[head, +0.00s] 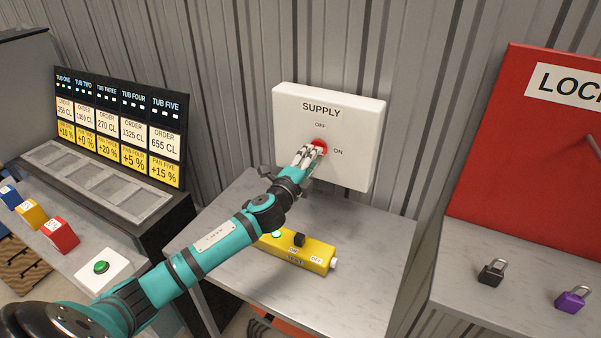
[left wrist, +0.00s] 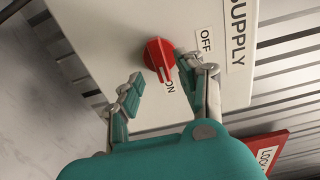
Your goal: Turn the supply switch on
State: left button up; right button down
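The white supply box (head: 355,115) is on the corrugated wall, labelled SUPPLY, with OFF above its red switch and ON to the right. The red switch (head: 319,147) is partly hidden by my left gripper (head: 308,155) in the head view. In the left wrist view the red switch (left wrist: 159,56) shows a raised ridge whose white mark appears to point towards ON. There my left gripper (left wrist: 155,78) is open, with one finger close beside the switch and the other apart from it. Whether that near finger touches is unclear. My right gripper is not in view.
A yellow test box (head: 300,252) lies on the grey table (head: 370,240) below my left arm. A red lock board (head: 530,150) stands at right, with a black padlock (head: 492,271) and purple padlock (head: 573,299) before it. A tub order display (head: 120,125) is at left.

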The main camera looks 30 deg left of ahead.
pick_arm(q)
jog(key=s, duration=0.8)
jog(key=shift+s+d, duration=0.25)
jog(key=shift+s, duration=0.05)
